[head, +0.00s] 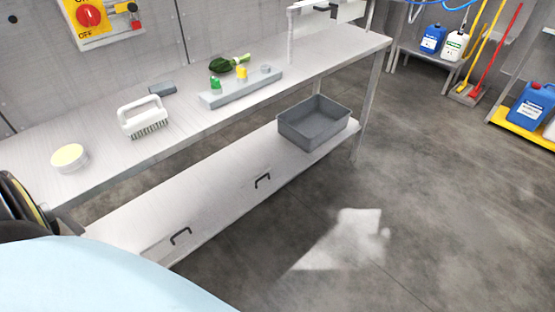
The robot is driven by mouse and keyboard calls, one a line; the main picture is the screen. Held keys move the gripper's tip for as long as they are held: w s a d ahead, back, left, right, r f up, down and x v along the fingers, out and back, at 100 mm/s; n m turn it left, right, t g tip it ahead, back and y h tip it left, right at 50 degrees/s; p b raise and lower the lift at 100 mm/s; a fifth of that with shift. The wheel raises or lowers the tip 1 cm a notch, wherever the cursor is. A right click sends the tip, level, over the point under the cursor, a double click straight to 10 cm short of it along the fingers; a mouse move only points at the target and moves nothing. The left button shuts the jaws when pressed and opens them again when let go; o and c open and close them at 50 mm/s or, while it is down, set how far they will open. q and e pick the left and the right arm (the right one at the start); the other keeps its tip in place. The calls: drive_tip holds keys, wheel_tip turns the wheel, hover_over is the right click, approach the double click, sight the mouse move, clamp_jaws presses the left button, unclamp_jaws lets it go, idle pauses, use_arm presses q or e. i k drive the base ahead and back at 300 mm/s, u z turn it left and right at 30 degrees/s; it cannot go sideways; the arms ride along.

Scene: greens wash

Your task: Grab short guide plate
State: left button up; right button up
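No piece is clearly recognisable as the short guide plate. Two black handles, a nearer one (180,236) and a farther one (262,181), stand on flat pale metal on the lower shelf (225,180). The outlines of any plates under them are hard to make out against the shelf. Neither of my grippers is in view.
The steel table (100,140) holds a white brush (143,117), a round yellow-topped tub (69,158), a dark block (162,88) and a grey bar (240,91) with knobs. A grey bin (313,124) sits on the lower shelf.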

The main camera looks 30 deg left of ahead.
sight(256, 182)
drive_tip(key=i, duration=0.4)
drive_tip(key=z, duration=1.45)
drive_tip(key=i, duration=1.1)
drive_tip(key=u, duration=3.15)
